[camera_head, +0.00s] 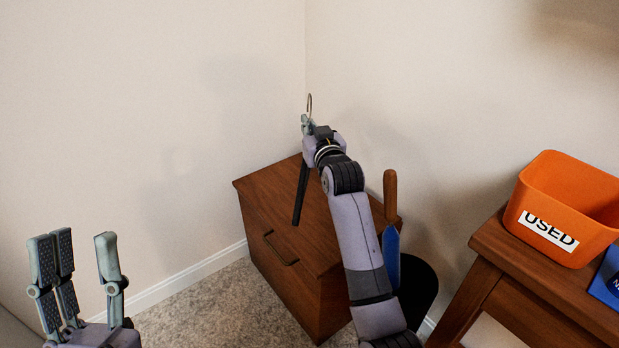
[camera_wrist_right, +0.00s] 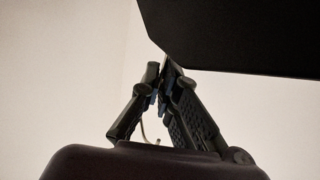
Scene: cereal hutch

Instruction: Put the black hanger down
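The black hanger (camera_head: 301,193) hangs in the air over the low wooden cabinet in the head view. One dark arm slants down and its metal hook (camera_head: 309,104) points up. The rest is hidden behind my right arm. My right gripper (camera_head: 307,122) is shut on the hanger near the hook. In the right wrist view its fingers (camera_wrist_right: 165,75) close together at the edge of the large black hanger body (camera_wrist_right: 235,35). My left gripper (camera_head: 80,242) is open and empty at the lower left of the head view.
The wooden cabinet (camera_head: 262,210) stands in the wall corner; its visible top is bare. A black bin (camera_head: 418,290) with a blue, wooden-handled tool (camera_head: 391,255) stands right of it. An orange "USED" bin (camera_head: 540,205) sits on a wooden table (camera_head: 530,280) beside a blue object (camera_head: 606,283).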

